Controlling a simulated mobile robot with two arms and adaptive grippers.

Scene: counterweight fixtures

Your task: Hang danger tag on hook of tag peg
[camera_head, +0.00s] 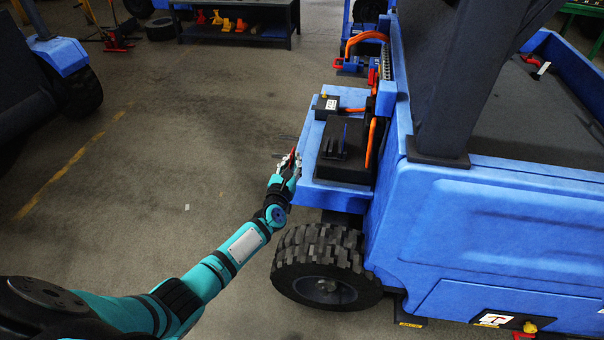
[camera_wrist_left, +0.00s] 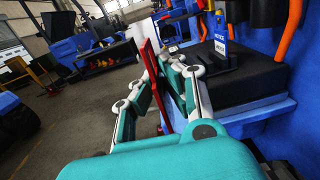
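My left gripper (camera_head: 291,160) is beside the left edge of the blue vehicle's front ledge. It is shut on a thin red tag, the danger tag (camera_head: 292,154). In the left wrist view the danger tag (camera_wrist_left: 152,68) stands nearly edge-on between the fingers of the left gripper (camera_wrist_left: 165,85), so its printing cannot be read. A small blue upright with a label, apparently the tag peg (camera_wrist_left: 220,34), stands on a black block to the right of the tag, apart from it. In the head view the peg (camera_head: 344,134) is right of my gripper; its hook is too small to make out. My right gripper is out of view.
The black block (camera_head: 343,168) sits on the blue ledge (camera_head: 313,186), near orange cables (camera_head: 371,142) and a small black box (camera_head: 326,105). A tyre (camera_head: 322,262) lies below. A dark shelf (camera_head: 240,30) stands far back. The floor at left is open.

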